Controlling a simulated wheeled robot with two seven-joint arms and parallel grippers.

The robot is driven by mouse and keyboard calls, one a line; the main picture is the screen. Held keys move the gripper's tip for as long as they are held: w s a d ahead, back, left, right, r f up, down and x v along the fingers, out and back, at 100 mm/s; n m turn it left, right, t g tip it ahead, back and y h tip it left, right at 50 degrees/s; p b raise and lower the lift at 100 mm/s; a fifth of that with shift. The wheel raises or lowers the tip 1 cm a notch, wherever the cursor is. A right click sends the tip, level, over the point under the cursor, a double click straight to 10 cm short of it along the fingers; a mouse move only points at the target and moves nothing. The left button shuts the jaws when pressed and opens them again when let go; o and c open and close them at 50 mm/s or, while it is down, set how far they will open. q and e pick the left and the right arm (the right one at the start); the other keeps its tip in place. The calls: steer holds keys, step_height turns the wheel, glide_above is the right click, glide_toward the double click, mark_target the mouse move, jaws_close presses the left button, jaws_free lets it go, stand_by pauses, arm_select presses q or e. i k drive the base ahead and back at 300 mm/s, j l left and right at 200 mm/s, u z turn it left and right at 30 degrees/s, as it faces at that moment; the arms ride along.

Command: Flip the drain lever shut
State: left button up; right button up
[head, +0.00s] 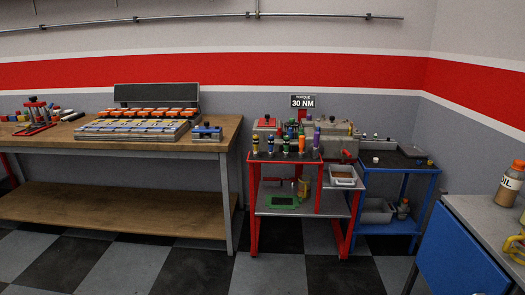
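A small red lever-like part (346,156) shows at the front right of the red cart, just above a small grey tray (343,175). It may be the drain lever, but it is too small to tell its position, open or shut. A grey metal body (330,141) stands behind it, partly hidden by upright tools. Neither of my grippers is in the head view.
The red cart (254,205) holds several upright tools and a green item (283,202) on its lower shelf. A wooden workbench (215,145) stands left, a blue cart (405,220) right, and a blue-sided table (455,255) nearer right. The checkered floor (190,270) in front is clear.

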mark_target(347, 153)
steer(key=i+j, duration=0.15)
steer(key=i, duration=0.55)
steer(key=i+j+u, duration=0.1)
steer(key=i, duration=0.55)
steer(key=i+j+z, duration=0.7)
steer(key=i+j, duration=0.25)
steer(key=j, duration=0.15)
